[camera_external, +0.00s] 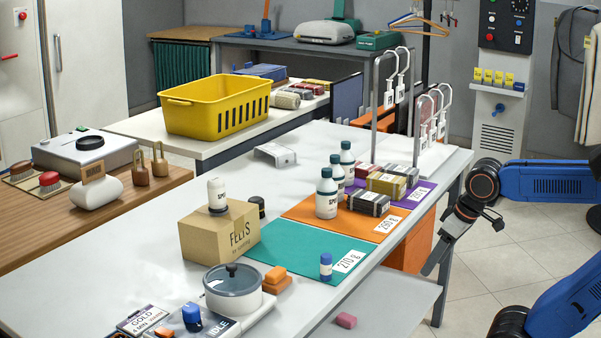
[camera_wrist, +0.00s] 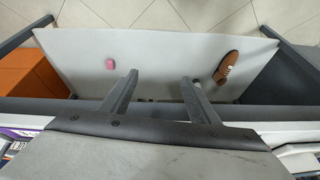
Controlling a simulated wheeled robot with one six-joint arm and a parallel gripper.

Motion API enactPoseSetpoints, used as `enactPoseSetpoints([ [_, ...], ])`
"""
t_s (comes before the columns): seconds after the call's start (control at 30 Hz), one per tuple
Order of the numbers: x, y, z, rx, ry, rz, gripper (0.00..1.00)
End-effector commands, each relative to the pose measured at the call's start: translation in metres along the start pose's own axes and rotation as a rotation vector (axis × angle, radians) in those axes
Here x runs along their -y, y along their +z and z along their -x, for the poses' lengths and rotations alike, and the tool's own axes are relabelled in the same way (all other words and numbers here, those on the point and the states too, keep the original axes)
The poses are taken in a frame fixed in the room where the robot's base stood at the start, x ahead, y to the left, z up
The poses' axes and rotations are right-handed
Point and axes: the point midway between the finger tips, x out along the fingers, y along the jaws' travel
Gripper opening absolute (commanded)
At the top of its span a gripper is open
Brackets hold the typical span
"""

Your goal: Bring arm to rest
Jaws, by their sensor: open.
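My arm is bent at the right of the external view, with blue links and a black wrist. My gripper (camera_external: 432,266) points down beside the right edge of the long white table (camera_external: 330,140). In the wrist view my gripper (camera_wrist: 160,79) shows two dark fingers spread apart with nothing between them.
The table holds several bottles, boxes, coloured mats and a white tag rack (camera_external: 430,120). A yellow basket (camera_external: 215,105) stands behind. Tiled floor (camera_external: 510,250) is open to the right.

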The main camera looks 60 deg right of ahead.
Motion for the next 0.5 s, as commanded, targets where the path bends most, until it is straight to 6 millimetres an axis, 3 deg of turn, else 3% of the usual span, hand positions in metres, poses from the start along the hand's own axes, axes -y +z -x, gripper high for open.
enactPoseSetpoints([
  [0.1, -0.009, 0.019, -0.010, -0.018, 0.009, 0.068, 0.55],
  [0.2, -0.011, 0.025, -0.014, -0.027, 0.012, 0.099, 0.55],
  [0.5, -0.012, 0.026, -0.015, -0.027, 0.013, 0.108, 0.55],
])
